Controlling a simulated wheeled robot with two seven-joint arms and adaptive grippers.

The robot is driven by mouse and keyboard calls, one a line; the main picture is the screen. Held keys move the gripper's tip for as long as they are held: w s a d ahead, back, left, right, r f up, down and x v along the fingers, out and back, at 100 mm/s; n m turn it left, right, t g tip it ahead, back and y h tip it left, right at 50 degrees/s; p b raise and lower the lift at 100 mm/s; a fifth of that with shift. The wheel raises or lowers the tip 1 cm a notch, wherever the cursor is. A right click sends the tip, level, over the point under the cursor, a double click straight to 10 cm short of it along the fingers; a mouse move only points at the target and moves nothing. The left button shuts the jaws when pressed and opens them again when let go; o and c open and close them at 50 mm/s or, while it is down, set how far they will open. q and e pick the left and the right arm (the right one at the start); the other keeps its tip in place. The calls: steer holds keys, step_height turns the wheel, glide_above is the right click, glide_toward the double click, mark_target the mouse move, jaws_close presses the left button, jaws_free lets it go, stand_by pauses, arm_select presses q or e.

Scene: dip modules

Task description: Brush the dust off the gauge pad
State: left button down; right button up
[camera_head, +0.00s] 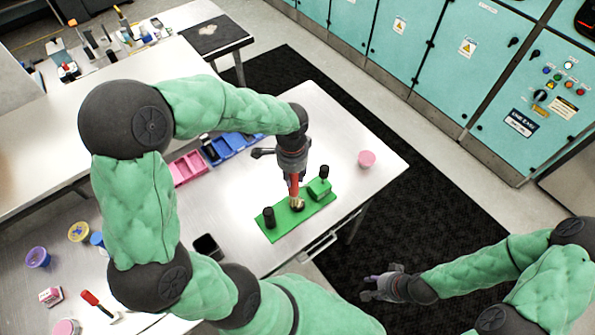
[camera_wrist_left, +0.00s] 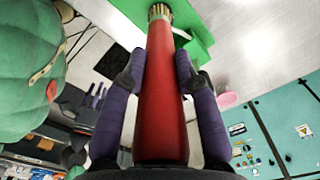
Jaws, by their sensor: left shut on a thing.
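My left gripper (camera_head: 294,178) is shut on the red handle of a brush (camera_wrist_left: 162,95), which points bristles-down. The brush's tan bristles (camera_head: 297,203) are at the middle of a green plate (camera_head: 277,228) on the white table, over a small dark round spot. I cannot tell whether they touch it. The plate carries black upright posts near both ends and a raised green block (camera_head: 319,188) at its right. I cannot pick out the gauge pad or any dust for sure. My right gripper (camera_head: 376,288) is empty, off the table's right side; its finger opening is unclear.
Pink (camera_head: 187,168) and blue (camera_head: 233,147) bins stand behind the plate. A pink cup (camera_head: 366,158) is near the far right edge. A black container (camera_head: 207,246) is left of the plate. A red-handled tool (camera_head: 97,304) and several small tubs lie front left.

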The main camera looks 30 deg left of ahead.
arm_select(q)
steer(key=shift+s+f, duration=0.15)
steer(key=shift+s, duration=0.1)
steer(key=shift+w, duration=0.15)
steer(key=shift+d, duration=0.2)
steer(key=shift+s+d, duration=0.35)
stand_by(2.8)
steer(key=shift+w, duration=0.1)
